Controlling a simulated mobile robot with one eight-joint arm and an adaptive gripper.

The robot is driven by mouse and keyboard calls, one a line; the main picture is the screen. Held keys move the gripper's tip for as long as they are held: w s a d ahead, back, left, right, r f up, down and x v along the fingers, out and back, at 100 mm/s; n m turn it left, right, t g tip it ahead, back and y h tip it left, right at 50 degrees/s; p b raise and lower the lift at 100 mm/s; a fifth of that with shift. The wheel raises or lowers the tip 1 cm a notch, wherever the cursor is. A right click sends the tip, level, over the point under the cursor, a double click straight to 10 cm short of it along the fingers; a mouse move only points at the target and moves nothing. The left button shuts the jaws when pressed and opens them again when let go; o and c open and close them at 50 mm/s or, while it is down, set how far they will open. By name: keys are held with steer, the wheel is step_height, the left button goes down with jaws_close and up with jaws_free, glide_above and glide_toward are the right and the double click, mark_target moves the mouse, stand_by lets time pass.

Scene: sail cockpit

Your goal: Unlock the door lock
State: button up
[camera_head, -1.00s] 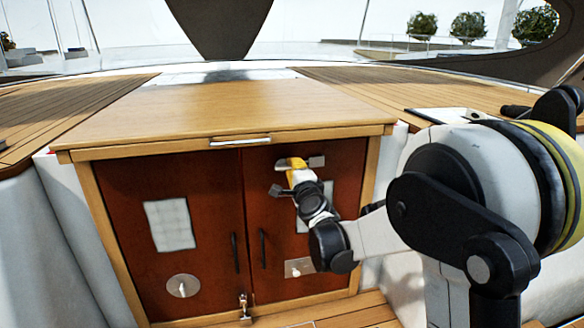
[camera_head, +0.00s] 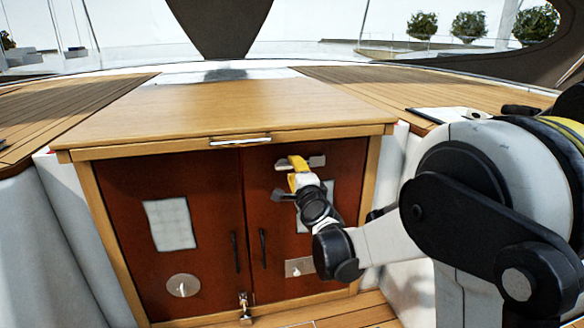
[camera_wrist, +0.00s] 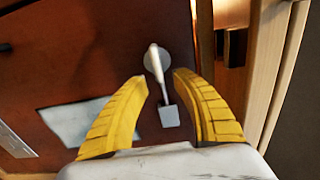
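A red-brown cabinet has two doors; the right door (camera_head: 340,190) carries a small metal lock lever (camera_head: 316,161) near its top. In the wrist view, the lock lever (camera_wrist: 160,85) has a round base and a thin arm ending in a square grey tab. My gripper (camera_head: 298,162) is in front of it, partly hiding it in the head view. In the wrist view, my gripper's yellow fingers (camera_wrist: 160,76) are open, one on each side of the lever, with visible gaps. I cannot tell whether either finger touches it.
A wooden counter top (camera_head: 215,110) overhangs the doors, with a metal handle (camera_head: 240,141) on its front edge. Black door pulls (camera_head: 237,252), a round plate (camera_head: 183,286) and a bottom latch (camera_head: 245,306) are lower. A wooden frame (camera_wrist: 285,65) stands close right of my gripper.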

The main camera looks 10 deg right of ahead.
steer(key=s, duration=1)
steer(key=shift+a, duration=0.1)
steer(key=s+a+f+n+g+y+b, duration=0.1)
steer(key=s+a+f+n+g+y, duration=0.15)
steer(key=s+n, duration=0.4)
steer(key=s+a+f+n+g+y+b, duration=0.1)
steer(key=s+a+f+n+g, duration=0.15)
steer(key=s+n, duration=0.35)
steer(key=s+d+f+n+g+h, duration=0.1)
steer(key=s+d+f+n+g, duration=0.1)
steer(key=s, duration=0.6)
steer(key=s+d+f+n+g+h+b, duration=0.1)
steer(key=s+d+f+n+g+h, duration=0.1)
steer(key=s+f, duration=0.4)
steer(key=s+d+n+g, duration=0.1)
steer(key=s+g, duration=0.1)
steer(key=s, duration=0.1)
steer(key=shift+s+f+n, duration=0.2)
steer(key=shift+s+n, duration=0.1)
steer(key=shift+n, duration=0.05)
